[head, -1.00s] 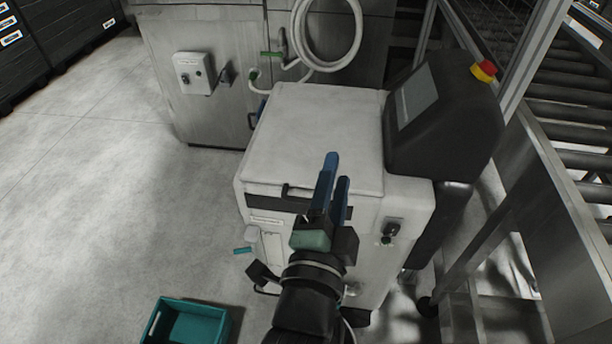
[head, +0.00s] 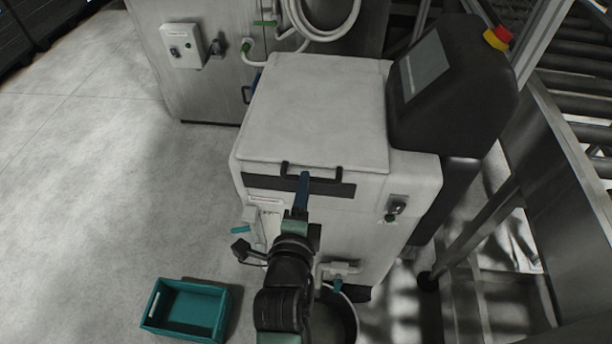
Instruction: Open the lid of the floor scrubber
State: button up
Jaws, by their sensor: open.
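The floor scrubber is a white boxy machine (head: 340,230) in the middle of the head view. Its flat white lid (head: 315,115) is shut on top. A dark handle (head: 311,168) with two short brackets sits at the lid's front edge, above a black strip. My gripper (head: 304,178) is in front of the machine, its blue fingers pointing at the handle. One finger hides the other from this angle. The fingertips overlap the middle of the handle in the picture; I cannot tell whether they touch it. The gripper is open, and nothing shows held in it.
A teal crate (head: 187,310) lies on the floor at lower left. A grey cabinet (head: 190,90) stands behind. Metal conveyor framing (head: 570,160) fills the right. The left floor is clear.

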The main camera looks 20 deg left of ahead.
jog(key=shift+x, duration=2)
grip_shut()
